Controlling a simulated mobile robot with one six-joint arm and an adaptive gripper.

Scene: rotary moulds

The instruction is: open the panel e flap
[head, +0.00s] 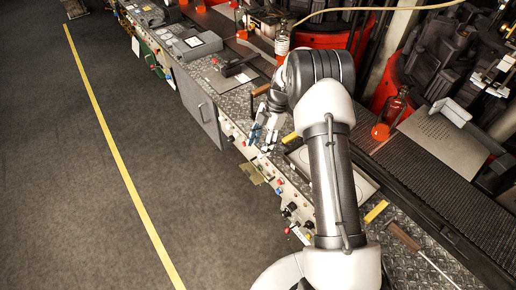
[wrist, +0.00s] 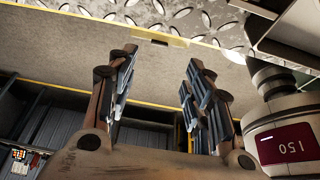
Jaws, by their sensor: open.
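My gripper (head: 262,137) is open and empty, above the front edge of the long control bench. In the wrist view my gripper (wrist: 160,72) shows two spread fingers with nothing between them. The bench's front face (head: 283,188) carries several knobs and buttons, partly hidden by my arm. A small tan plate (head: 250,173) sits low at the front, below my gripper. A tan strip (wrist: 160,38) lies along the bench edge beyond the fingers in the wrist view. I cannot tell which part is the panel e flap.
A grey cabinet panel (head: 197,105) stands left of my gripper. A bottle (head: 392,108) stands at the right. The dark floor (head: 90,190) with a yellow line is clear.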

